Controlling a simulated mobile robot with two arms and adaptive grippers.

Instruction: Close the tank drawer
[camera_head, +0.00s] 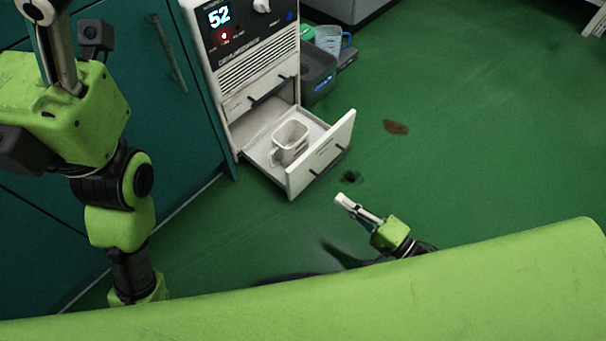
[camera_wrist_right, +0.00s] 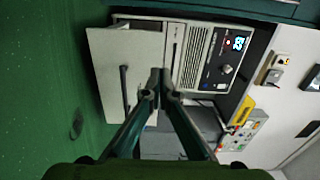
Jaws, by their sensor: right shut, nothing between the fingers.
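The tank drawer (camera_head: 320,155) is a pale drawer at the bottom of a white dehumidifier (camera_head: 252,50); it is pulled out toward the lower right. A white tank with a handle (camera_head: 290,140) stands inside it. In the right wrist view the drawer front (camera_wrist_right: 112,75) with its dark handle shows at the left, with the picture turned on its side. My right gripper (camera_head: 341,199) is shut and empty, a little in front of the drawer front and apart from it; it also shows in the right wrist view (camera_wrist_right: 160,82). My left arm is at the left; its fingers are out of view.
Teal cabinets (camera_head: 150,95) stand left of the dehumidifier. A dark bin (camera_head: 318,75) and a clear jug (camera_head: 328,40) sit behind it on the right. Dark stains (camera_head: 396,127) mark the green floor, which is otherwise clear to the right.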

